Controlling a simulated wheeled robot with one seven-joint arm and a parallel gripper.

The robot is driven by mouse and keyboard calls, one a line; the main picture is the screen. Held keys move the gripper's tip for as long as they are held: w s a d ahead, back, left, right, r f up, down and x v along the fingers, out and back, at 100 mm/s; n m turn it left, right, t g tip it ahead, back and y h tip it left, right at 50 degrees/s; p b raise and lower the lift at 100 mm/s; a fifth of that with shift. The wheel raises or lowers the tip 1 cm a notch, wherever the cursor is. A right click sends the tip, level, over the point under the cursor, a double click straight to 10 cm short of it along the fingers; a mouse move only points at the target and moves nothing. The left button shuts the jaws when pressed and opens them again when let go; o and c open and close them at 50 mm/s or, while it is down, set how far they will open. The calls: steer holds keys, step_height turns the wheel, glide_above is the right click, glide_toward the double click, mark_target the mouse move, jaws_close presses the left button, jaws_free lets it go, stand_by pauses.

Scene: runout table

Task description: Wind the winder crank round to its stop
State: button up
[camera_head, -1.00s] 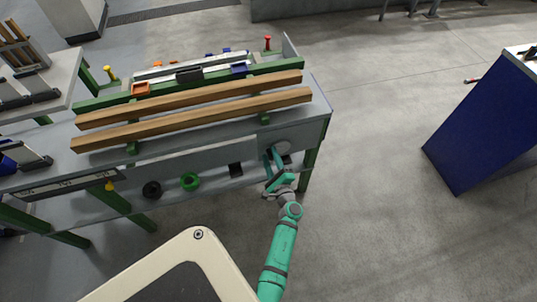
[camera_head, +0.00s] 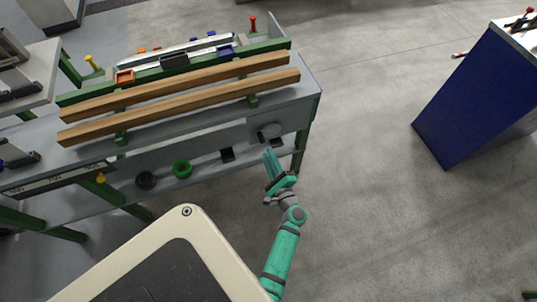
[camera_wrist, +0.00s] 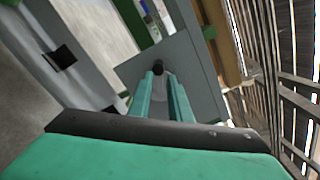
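The winder crank (camera_head: 270,131) is a grey disc on the front face of the runout table, near its right end. In the wrist view its dark knob (camera_wrist: 158,67) stands out in front of the paler disc. My gripper (camera_head: 269,155) is in front of and just below the crank in the head view, with its two green fingers pointing at it. In the wrist view my gripper (camera_wrist: 160,82) shows a gap between the fingers. The knob appears just beyond the fingertips, and nothing is visibly held. The exact distance to the knob is hard to tell.
The table (camera_head: 300,92) carries two long wooden bars (camera_head: 180,106).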

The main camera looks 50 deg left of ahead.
steer(key=w+d+r+m+t, duration=0.1)
steer(key=w+m, duration=0.1)
steer(key=w+d+r+m+t, duration=0.1)
steer(key=w+r+m+t, duration=0.1)
steer(key=m, duration=0.1)
steer(key=w+d+r+m+t+h, duration=0.1)
steer(key=w+m, duration=0.1)
steer(key=m, duration=0.1)
steer(key=shift+w+d+r+t, duration=0.2)
steer(key=shift+w+r+t, duration=0.05)
steer(key=shift+r+t, duration=0.15)
jaws_close()
steer(key=w+d+m+t+h, duration=0.2)
steer(key=w+d+m+h, duration=0.25)
steer(key=m, duration=0.75)
steer(key=w+d+m+t+h, duration=0.2)
steer(key=w+d+m+h, duration=0.3)
steer(key=m, duration=0.7)
steer(key=s+a+r+m+g+y, duration=0.4)
steer(key=s+a+m+g+y, duration=0.55)
steer(key=s+m, duration=0.6)
steer(key=w+a+f+m+g+h, duration=0.1)
steer(key=w+a+f+m, duration=0.1)
steer(key=a+f, duration=0.4)
steer(key=shift+r+x, duration=0.5)
steer(key=shift+x, duration=1.65)
